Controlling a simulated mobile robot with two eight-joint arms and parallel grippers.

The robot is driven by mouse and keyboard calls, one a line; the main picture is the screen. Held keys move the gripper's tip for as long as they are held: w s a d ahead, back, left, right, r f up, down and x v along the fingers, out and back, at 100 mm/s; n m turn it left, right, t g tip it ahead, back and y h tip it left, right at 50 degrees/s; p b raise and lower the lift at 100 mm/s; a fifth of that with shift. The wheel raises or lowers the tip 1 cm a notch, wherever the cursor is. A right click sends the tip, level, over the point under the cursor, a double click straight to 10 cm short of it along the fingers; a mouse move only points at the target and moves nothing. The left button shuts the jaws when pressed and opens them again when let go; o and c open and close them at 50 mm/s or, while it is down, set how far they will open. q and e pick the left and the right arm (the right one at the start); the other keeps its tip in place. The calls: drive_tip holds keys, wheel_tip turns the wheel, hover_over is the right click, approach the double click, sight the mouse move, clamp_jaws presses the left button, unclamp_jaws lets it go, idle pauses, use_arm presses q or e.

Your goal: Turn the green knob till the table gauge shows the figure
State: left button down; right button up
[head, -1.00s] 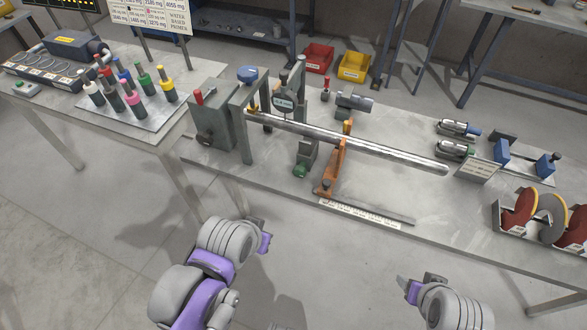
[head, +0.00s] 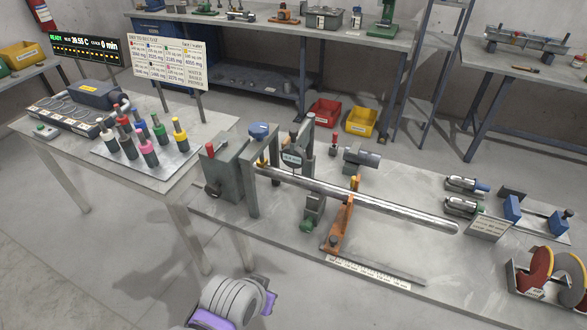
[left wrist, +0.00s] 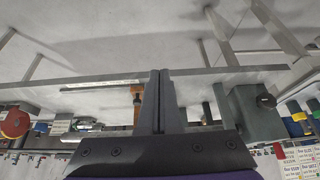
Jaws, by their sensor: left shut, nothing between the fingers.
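The green knob (head: 307,226) sits low on the front of a grey-green block on the table, below the round dial gauge (head: 292,158), whose small figure I cannot read. A long metal rod (head: 365,201) runs across the fixture to the right. My left gripper (head: 268,302) is in front of the table's near edge, apart from the knob, at the bottom of the head view. In the left wrist view its fingers (left wrist: 160,98) are together, with nothing between them, and the green knob cannot be made out there. My right gripper is not in view.
An orange bracket (head: 341,224) stands right of the knob, with a scale strip (head: 368,273) at the front edge. A grey housing (head: 222,170) stands left. A side table (head: 63,148) holds coloured bottles. The floor before the table is clear.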

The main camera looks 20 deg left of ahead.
sight(304, 230)
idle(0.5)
